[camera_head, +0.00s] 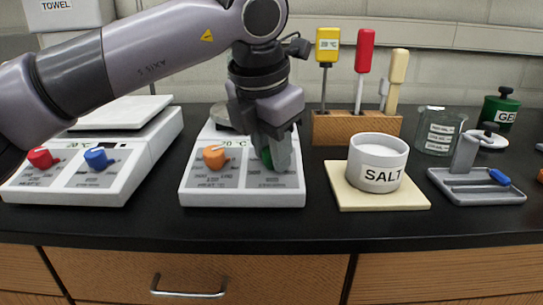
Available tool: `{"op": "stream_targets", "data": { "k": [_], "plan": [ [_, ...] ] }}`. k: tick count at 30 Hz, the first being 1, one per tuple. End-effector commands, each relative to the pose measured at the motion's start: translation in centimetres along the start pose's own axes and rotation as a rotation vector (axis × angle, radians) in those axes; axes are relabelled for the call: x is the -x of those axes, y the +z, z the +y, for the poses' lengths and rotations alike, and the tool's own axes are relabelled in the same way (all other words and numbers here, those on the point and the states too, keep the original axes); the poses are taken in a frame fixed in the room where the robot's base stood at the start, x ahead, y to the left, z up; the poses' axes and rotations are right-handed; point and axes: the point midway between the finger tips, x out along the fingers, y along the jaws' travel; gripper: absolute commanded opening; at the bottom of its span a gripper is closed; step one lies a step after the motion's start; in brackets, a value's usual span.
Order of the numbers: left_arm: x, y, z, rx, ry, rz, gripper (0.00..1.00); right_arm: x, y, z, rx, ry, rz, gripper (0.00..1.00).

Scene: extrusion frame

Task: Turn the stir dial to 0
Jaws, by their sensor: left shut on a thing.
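A white hot plate (230,198) stands at the middle left of the bench, with an orange dial (214,157) on the left of its front panel. A green dial (266,157) on the right of that panel is mostly hidden by my left gripper (276,158), which is shut on it from above. The dial's pointer is covered, so its setting cannot be read. A second white hot plate (150,150) stands to the left, with a red dial (41,158) and a blue dial (97,158). My right gripper is not in view.
A salt crucible (377,163) sits on a cream tile (340,190) to the right. Behind it are a wooden tool block (345,130) and a glass beaker (438,130). A grey stand (475,185) lies farther right. The bench's front strip is clear.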

Motion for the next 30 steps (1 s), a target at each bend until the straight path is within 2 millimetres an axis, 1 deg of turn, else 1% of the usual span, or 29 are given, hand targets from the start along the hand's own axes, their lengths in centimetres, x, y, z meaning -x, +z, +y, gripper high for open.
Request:
{"op": "stream_targets", "data": {
  "k": [1,6,15,22,30],
  "plan": [
    [-0.1,0.0,0.0,0.045,0.010,-0.002,0.00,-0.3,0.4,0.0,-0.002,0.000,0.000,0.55],
    [-0.1,0.0,0.0,0.201,0.034,-0.001,0.00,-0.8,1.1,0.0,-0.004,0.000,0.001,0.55],
    [0.0,0.0,0.0,0.422,0.067,-0.001,0.00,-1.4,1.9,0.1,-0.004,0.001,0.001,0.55],
    [0.1,0.0,0.0,0.523,0.081,-0.002,0.00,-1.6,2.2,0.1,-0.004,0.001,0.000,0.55],
    [0.1,0.1,0.0,0.568,0.087,-0.002,0.00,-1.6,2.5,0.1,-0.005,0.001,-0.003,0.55]
  ]
}}
